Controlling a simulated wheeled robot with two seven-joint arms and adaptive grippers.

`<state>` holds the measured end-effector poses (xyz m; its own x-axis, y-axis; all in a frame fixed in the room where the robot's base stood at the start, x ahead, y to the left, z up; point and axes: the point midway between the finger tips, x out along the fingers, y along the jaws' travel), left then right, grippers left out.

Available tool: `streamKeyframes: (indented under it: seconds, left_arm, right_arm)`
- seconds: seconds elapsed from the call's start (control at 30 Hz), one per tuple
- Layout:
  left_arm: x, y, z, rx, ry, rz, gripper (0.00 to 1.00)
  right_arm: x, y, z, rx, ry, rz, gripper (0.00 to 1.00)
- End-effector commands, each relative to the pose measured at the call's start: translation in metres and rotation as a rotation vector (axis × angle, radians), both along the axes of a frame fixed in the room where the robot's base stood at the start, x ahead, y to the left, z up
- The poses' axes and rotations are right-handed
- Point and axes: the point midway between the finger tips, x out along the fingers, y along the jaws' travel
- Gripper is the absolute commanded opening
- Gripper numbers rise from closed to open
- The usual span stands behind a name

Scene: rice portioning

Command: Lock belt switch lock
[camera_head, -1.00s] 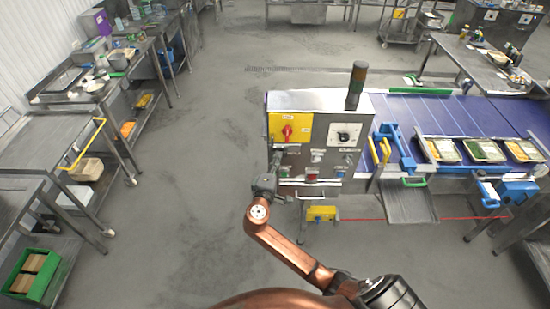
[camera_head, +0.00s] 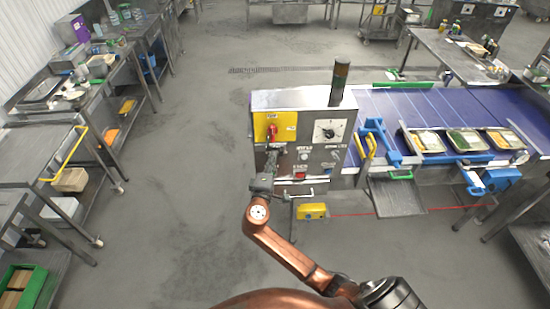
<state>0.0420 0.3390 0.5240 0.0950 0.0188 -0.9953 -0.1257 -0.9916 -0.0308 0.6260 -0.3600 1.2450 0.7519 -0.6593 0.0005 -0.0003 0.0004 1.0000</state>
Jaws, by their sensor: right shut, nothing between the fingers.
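The belt's control box (camera_head: 310,98) is a steel cabinet at the end of the blue conveyor belt. On its front left is a yellow plate (camera_head: 288,121) with a red rotary switch (camera_head: 272,131); a lock on it is too small to make out. My right gripper (camera_head: 274,150) is shut and empty, pointing up in front of the box, just below the red switch. I cannot tell whether its tips touch the switch. The gripper hides part of the box's lower left front. My left gripper is not in view.
Steel tables (camera_head: 30,155) stand at left. The floor left of the box is clear.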

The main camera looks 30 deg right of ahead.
Motion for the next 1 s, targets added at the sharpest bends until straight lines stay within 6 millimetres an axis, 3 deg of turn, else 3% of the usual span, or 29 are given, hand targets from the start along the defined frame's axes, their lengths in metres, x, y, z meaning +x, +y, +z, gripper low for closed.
streamKeyframes:
  seconds: [0.13, 0.5, 0.7, 1.0]
  left_arm:
    - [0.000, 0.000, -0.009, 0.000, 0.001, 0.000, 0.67]
    - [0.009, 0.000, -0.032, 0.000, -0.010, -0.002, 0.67]
    - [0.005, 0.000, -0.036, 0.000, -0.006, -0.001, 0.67]
    - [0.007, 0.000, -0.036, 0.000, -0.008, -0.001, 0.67]
  right_arm:
    - [0.012, 0.030, -0.002, 0.004, 0.000, 0.007, 0.00]
    - [-0.052, 0.076, -0.003, 0.004, 0.000, 0.000, 0.00]
    - [-0.065, 0.088, -0.001, 0.001, 0.000, 0.000, 0.00]
    - [-0.067, 0.090, 0.000, 0.001, 0.001, 0.001, 0.00]
